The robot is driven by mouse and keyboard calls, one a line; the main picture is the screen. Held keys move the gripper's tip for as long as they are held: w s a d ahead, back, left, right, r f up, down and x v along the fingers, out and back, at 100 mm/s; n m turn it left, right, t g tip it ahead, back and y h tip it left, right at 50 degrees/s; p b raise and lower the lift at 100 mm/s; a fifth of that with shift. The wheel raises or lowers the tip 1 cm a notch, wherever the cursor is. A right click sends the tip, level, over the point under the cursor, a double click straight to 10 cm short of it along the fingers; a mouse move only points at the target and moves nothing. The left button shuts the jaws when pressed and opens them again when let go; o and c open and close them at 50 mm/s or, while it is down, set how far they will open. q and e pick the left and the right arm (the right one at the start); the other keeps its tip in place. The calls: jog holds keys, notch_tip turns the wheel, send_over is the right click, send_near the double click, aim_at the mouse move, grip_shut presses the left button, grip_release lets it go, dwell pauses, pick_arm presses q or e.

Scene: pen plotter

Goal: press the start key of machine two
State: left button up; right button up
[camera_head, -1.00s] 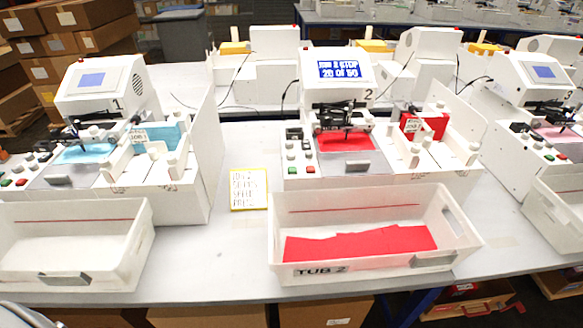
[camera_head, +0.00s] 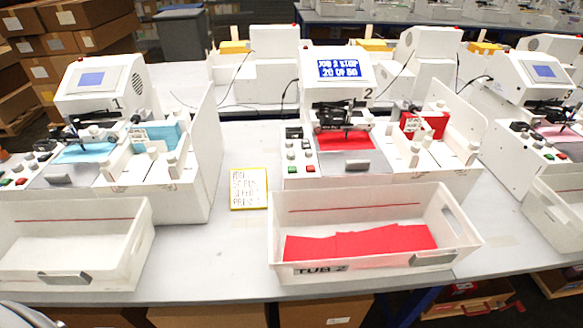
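Machine two (camera_head: 338,95) stands in the middle of the table, white, with a "2" beside its lit blue screen (camera_head: 339,69). The screen text seems to read "JOB 2 STOP" and "20 OF 80", though it is blurry. On its left front panel are a green key (camera_head: 292,170) and a red key (camera_head: 310,169), side by side below several grey knobs (camera_head: 292,155). Key labels are too small to read. Red material (camera_head: 345,141) lies under its head. Neither of my grippers is in view, and nothing covers the keys.
Tub 2 (camera_head: 375,200), holding red sheets, stands in front of machine two. A yellow-edged note (camera_head: 248,189) lies left of it. Machine one (camera_head: 100,85) and an empty-looking tub (camera_head: 75,215) are left; machine three (camera_head: 540,75) is right. Bare table (camera_head: 235,250) shows between the tubs.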

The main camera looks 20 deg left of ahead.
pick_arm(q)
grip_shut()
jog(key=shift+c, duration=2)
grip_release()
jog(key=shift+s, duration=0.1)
